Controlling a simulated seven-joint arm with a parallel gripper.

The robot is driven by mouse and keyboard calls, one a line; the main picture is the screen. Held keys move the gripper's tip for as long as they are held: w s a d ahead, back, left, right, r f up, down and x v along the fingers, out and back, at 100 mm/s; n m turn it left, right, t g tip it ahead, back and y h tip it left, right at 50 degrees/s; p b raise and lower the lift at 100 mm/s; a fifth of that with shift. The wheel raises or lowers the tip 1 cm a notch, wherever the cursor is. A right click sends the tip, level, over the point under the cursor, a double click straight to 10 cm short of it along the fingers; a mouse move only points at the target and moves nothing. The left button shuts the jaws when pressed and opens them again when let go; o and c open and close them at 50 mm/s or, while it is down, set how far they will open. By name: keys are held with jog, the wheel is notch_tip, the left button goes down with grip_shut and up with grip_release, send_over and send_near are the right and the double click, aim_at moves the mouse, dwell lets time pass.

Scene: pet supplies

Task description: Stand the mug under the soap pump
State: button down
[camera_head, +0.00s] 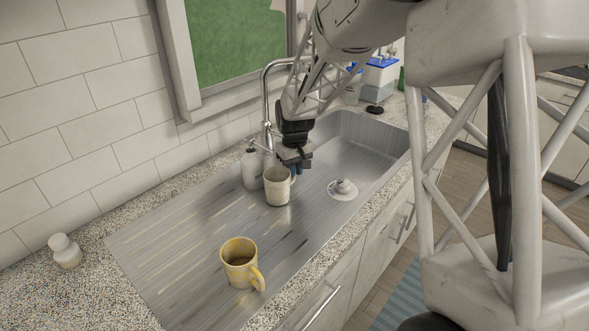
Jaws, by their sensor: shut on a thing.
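A cream mug (277,190) stands upright, or nearly so, on the ribbed metal drainer. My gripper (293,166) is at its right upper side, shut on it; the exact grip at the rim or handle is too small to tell. The soap pump (252,170), a pale grey bottle with a pump head, stands just left of and behind the cream mug, close to it. I cannot tell whether the pump's spout is over the mug. A yellow mug (240,264) stands upright nearer the front of the drainer, its handle to the lower right.
The sink basin (365,135) with a chrome tap (267,95) lies behind. A small white bottle (64,251) stands on the left counter.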

jog(key=shift+f, duration=0.1)
jog(key=c, duration=1.1)
grip_release()
jog(key=shift+c, duration=0.2)
notch_tip(320, 180, up, 12)
dwell(0.4)
